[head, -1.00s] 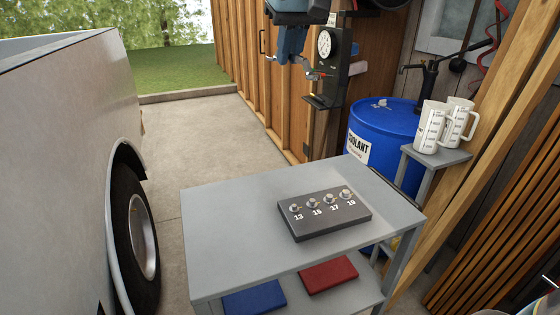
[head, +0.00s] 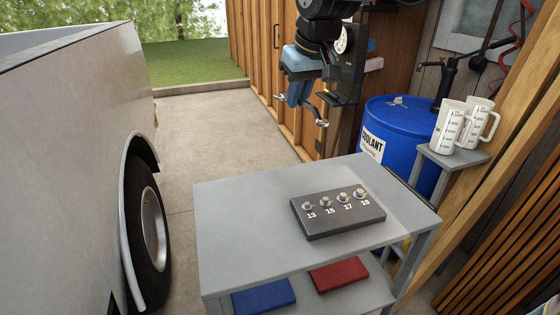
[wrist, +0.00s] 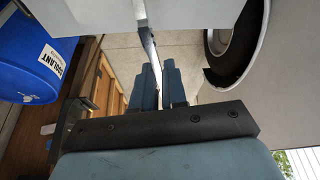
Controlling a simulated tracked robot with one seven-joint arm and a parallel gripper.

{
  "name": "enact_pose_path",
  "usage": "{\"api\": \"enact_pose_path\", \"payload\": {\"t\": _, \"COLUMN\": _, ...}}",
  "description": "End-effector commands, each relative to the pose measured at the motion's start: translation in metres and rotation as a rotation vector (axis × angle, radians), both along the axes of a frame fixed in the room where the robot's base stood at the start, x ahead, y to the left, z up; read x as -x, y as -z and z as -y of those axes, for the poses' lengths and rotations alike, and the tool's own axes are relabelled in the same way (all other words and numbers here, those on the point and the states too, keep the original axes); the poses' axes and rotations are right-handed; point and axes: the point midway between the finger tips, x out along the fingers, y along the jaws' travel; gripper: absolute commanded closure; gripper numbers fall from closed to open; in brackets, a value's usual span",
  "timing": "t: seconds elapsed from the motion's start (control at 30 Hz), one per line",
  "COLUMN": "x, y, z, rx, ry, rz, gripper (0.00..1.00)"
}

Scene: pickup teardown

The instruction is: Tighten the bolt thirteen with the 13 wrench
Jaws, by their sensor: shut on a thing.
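The dark grey bolt block (head: 340,222) sits on the grey cart top. Bolt thirteen (head: 309,204) is the leftmost bolt in its row, above the label 13. My gripper (head: 299,101) hangs in the air beyond the cart's far edge, apart from the block. It is shut on a metal wrench (head: 321,122), which sticks out on both sides of the fingers. In the wrist view the wrench (wrist: 150,48) runs up from between my blue fingers (wrist: 159,88). Its size mark is not readable, and its far end is cut off or hidden there. The bolt block is not visible in the wrist view.
The cart (head: 235,225) has red (head: 338,276) and blue (head: 264,295) pads on its lower shelf. A blue coolant drum (head: 395,130) and white jugs (head: 450,125) stand right. A vehicle (head: 70,170) is at left. The cart top left of the block is clear.

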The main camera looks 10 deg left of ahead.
Motion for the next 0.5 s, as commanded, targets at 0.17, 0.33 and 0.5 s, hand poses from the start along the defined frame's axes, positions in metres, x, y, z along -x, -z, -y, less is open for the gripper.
{"api": "enact_pose_path", "payload": {"t": 0.17, "x": -0.008, "y": 0.066, "z": -0.016, "rx": 0.001, "ry": -0.088, "rz": -0.007, "gripper": 1.00}}
{"api": "enact_pose_path", "payload": {"t": 0.33, "x": -0.008, "y": 0.121, "z": -0.027, "rx": -0.001, "ry": -0.163, "rz": -0.005, "gripper": 1.00}}
{"api": "enact_pose_path", "payload": {"t": 0.5, "x": -0.006, "y": 0.158, "z": -0.032, "rx": -0.004, "ry": -0.216, "rz": 0.000, "gripper": 1.00}}
